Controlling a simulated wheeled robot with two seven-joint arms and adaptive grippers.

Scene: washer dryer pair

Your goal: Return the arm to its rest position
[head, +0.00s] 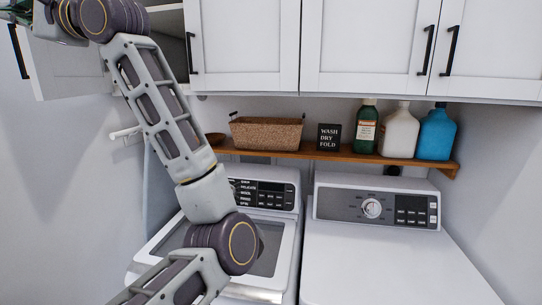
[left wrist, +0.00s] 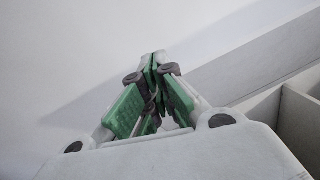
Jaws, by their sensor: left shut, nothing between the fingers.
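My left arm (head: 160,105) rises from the bottom of the head view, bends at the elbow over the washer and reaches to the upper left corner. A green bit of my left gripper (head: 12,14) shows at that corner; the rest is cut off by the picture edge. In the left wrist view the left gripper (left wrist: 158,65) has its green-padded fingers together with nothing between them. A pale wall lies behind them. My right gripper is in neither view.
The left cabinet door (head: 65,72) stands open beside my raised forearm. Other cabinet doors (head: 345,45) are shut. A wooden shelf (head: 330,156) holds a basket (head: 266,132), a sign (head: 328,137) and bottles (head: 398,130). The washer (head: 282,270) and dryer (head: 385,262) stand below.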

